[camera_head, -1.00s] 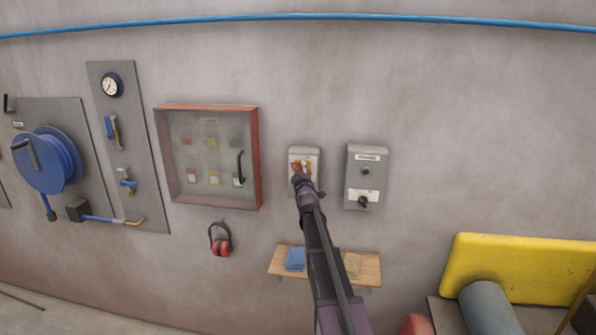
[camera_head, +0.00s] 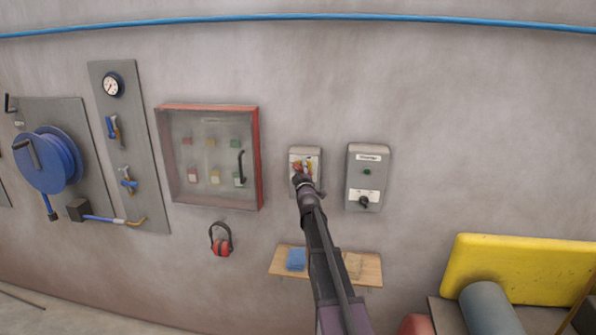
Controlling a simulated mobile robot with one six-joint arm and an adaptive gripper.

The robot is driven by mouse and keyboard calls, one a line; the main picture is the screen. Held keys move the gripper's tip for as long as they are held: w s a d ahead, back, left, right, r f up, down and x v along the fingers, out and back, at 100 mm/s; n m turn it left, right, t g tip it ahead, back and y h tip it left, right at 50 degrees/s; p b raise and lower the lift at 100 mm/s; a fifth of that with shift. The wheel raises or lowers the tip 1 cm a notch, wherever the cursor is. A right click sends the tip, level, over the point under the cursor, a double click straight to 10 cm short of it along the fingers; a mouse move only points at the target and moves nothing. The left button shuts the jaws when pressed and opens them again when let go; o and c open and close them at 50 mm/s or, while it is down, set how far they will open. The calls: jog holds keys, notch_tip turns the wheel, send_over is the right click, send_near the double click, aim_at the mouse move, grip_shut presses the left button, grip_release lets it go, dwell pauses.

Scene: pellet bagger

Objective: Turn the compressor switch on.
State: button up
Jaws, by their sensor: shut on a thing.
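A small grey switch box (camera_head: 314,153) with a red handle (camera_head: 305,166) on a yellow plate is on the wall. My gripper (camera_head: 300,178) is at the front of this box, shut on the red handle; it hides the handle's lower part and much of the box's lower half. To the right is a second grey box (camera_head: 380,177) with a label at its top, too small to read for sure, a green lamp (camera_head: 367,170) and a black knob (camera_head: 364,202). My gripper is apart from this second box.
A red-framed glazed cabinet (camera_head: 257,160) is left of the boxes, with red ear defenders (camera_head: 221,241) below it. A wooden shelf (camera_head: 369,275) is under the boxes. A yellow machine part (camera_head: 520,268) stands at lower right.

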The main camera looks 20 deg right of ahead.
jog(key=shift+d+f, duration=0.1)
jog(key=shift+d, duration=0.1)
jog(key=o, duration=0.8)
jog(key=shift+w+d+f, duration=0.1)
jog(key=shift+d+f, duration=0.05)
jog(key=shift+d, duration=0.05)
jog(key=shift+a, duration=0.25)
jog(key=shift+s+a+f, duration=0.15)
jog(key=shift+s+a, duration=0.5)
jog(key=shift+s, duration=0.15)
jog(key=shift+s+a+m+g+h+p, duration=0.35)
jog(key=shift+s+a+g+h+p, duration=0.55)
jog(key=shift+s, duration=0.8)
jog(key=shift+s+a+m+g+h+p, duration=0.6)
jog(key=shift+s+a, duration=0.45)
jog(key=shift+s, duration=0.7)
jog(key=shift+s+a+m+g+h+p, duration=0.15)
jog(key=shift+s+a+g+h+p, duration=0.65)
jog(key=shift+s, duration=0.9)
